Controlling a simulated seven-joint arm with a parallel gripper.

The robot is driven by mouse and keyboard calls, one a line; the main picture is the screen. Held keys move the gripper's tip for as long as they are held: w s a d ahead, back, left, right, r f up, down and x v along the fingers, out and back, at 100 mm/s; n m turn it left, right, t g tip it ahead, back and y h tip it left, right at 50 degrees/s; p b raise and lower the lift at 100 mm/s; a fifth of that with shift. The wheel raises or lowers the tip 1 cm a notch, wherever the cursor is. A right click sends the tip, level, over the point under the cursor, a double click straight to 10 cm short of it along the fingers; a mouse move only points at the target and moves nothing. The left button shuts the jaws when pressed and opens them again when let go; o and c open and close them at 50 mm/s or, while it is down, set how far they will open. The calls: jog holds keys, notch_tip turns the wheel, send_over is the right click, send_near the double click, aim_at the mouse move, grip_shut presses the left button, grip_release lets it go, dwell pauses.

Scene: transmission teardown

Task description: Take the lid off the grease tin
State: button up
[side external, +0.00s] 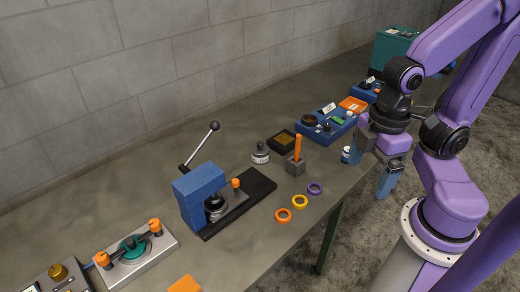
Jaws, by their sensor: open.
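A small round grey tin (260,154) with a dark knob on top stands upright on the bench, right of the black base plate. It looks like the grease tin with its lid on, though no label can be read. My gripper (376,166) is at the bench's right edge, well to the right of this tin. Its two blue fingers point down and are spread apart, with nothing seen between them. A small white and blue jar (346,155) stands just left of the fingers; I cannot tell whether they touch.
A blue lever press (200,196) stands left of the tin. A dark tray (281,141) and a grey block (296,166) with an orange rod stand to its right. Orange, yellow and purple rings (315,189) lie near the front edge. Blue fixtures (326,125) sit behind.

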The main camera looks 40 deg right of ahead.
jog(key=w+a+r+m, duration=0.2)
jog(key=w+a+m, duration=0.2)
jog(key=w+m, duration=0.7)
jog(key=m, duration=2.3)
send_over(260, 143)
notch_tip(260, 143, down, 3)
notch_tip(260, 143, down, 17)
jog(key=shift+r, duration=0.15)
jog(key=c, duration=1.1)
